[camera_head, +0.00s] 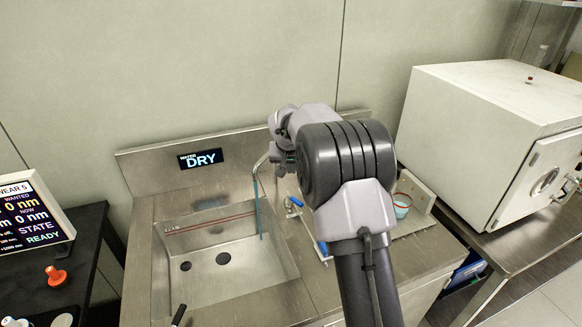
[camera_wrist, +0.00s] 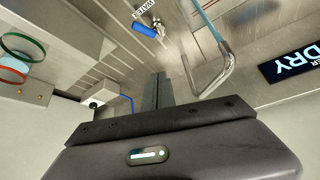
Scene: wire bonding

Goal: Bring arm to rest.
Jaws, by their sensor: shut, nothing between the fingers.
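My gripper (camera_wrist: 158,92) shows in the wrist view with its fingers together and nothing between them. In the head view my arm rises from the bottom and bends over the counter right of the sink. The arm's bulk hides the fingertips there. In the wrist view the gripper is near a bent metal spout (camera_wrist: 218,75) and a blue-handled valve (camera_wrist: 146,30), apart from both as far as I can tell.
A steel sink (camera_head: 215,285) with a "DRY" display (camera_head: 201,158) lies left of my arm. A teal-banded cup (camera_head: 401,205) stands to its right. A white oven-like box (camera_head: 490,125) is further right. A readout screen (camera_head: 32,212) and an orange knob (camera_head: 55,275) are at left.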

